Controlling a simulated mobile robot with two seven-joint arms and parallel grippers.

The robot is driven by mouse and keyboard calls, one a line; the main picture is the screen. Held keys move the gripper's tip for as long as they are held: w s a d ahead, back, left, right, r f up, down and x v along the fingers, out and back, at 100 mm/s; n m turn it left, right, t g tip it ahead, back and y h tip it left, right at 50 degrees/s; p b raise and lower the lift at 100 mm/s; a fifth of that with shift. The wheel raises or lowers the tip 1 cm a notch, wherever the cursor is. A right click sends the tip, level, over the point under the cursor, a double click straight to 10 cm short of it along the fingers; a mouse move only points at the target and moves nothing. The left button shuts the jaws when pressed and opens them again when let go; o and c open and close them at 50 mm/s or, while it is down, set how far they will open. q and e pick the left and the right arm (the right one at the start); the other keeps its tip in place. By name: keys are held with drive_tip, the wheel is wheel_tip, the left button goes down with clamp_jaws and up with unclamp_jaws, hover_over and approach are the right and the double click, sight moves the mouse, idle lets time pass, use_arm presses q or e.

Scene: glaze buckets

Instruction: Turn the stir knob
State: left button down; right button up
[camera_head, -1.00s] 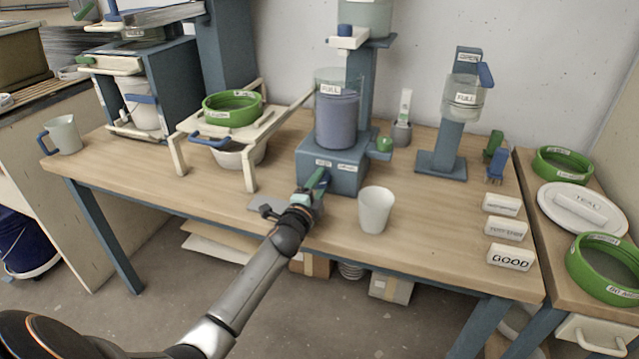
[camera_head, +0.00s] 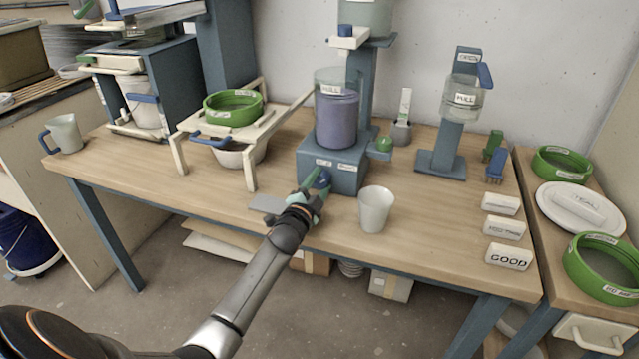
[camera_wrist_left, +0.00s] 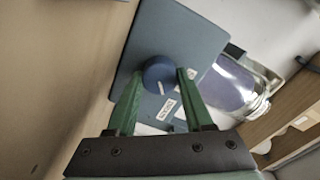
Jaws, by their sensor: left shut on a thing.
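The stir knob (camera_head: 323,180) is a round blue knob on the front of the blue mixer base (camera_head: 345,178). In the left wrist view the knob (camera_wrist_left: 158,74) shows a white pointer line on its face. My left gripper (camera_head: 317,184) reaches in from the front. Its two green fingers stand on either side of the knob in the left wrist view (camera_wrist_left: 157,80) and are shut on it. On the base stands a clear jar (camera_head: 337,118) of purple-blue liquid with a label. Two small labels sit on the base front. My right gripper is not in view.
A white cup (camera_head: 375,210) stands just right of the gripper. A flat grey plate (camera_head: 265,204) lies to its left. A white stand with a green ring (camera_head: 233,107) is further left.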

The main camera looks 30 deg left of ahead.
use_arm(q)
drive_tip(key=shift+c, duration=1.5)
unclamp_jaws()
drive_tip(key=shift+s, duration=0.15)
drive_tip(key=p+v, duration=0.1)
drive_tip(key=v, duration=1.1)
drive_tip(key=shift+s+p, duration=0.15)
drive_tip(key=shift+p, duration=0.15)
